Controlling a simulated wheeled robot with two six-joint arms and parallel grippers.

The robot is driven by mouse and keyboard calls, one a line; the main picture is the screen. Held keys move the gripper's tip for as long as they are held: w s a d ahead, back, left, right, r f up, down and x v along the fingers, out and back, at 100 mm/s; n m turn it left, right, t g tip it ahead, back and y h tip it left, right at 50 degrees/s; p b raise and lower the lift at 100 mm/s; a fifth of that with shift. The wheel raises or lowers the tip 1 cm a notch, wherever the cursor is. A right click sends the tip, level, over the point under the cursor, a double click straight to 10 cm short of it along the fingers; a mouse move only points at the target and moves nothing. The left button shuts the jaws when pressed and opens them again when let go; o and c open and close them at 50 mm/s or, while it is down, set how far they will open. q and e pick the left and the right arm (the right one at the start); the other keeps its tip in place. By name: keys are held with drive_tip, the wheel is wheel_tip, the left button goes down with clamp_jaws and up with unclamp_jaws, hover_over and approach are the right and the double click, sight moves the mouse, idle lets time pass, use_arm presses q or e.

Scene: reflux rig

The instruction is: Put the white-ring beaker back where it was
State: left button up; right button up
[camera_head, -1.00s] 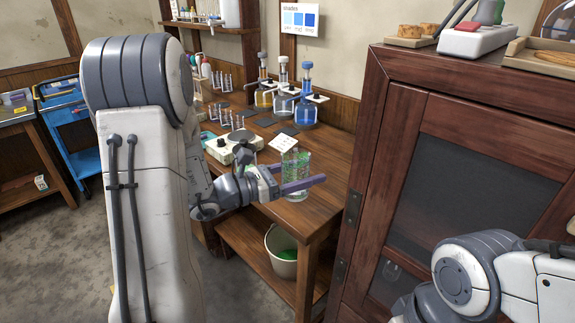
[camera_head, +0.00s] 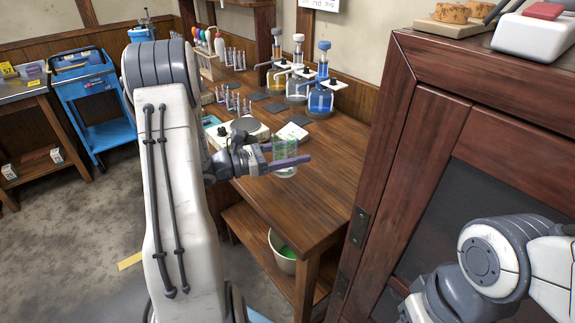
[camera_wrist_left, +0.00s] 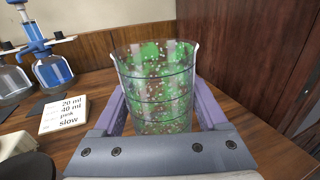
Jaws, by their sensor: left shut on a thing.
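The beaker (camera_head: 284,147) is clear glass with green specks and dark bands; it also fills the middle of the left wrist view (camera_wrist_left: 155,88). I cannot make out a white ring clearly. My left gripper (camera_head: 290,163) is shut on it, one purple finger on each side, and the beaker is upright over the wooden bench (camera_head: 318,190). I cannot tell if there is a gap under it. My right forearm shows at the lower right of the head view, but its gripper is out of view.
A stirrer plate (camera_head: 243,130) and a white card (camera_head: 293,132) lie behind the beaker. Three dispenser bottles, one blue (camera_head: 321,98), stand at the back, with test tube racks to the left. A dark wooden cabinet (camera_head: 377,170) bounds the bench's right side. The front right bench top is clear.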

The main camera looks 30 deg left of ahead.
use_arm(q)
drive_tip(key=shift+w+a+f, duration=0.1)
drive_tip(key=shift+a+f, duration=0.4)
drive_tip(key=shift+a, duration=0.4)
drive_tip(key=shift+f, duration=2.05)
drive_tip(key=shift+f, duration=0.1)
drive_tip(key=o, duration=1.5)
drive_tip(key=shift+s+a, duration=0.25)
drive_tip(key=shift+a, duration=0.05)
drive_tip(key=b+v, duration=0.1)
drive_tip(key=v, duration=1)
drive_tip(key=shift+s, duration=0.15)
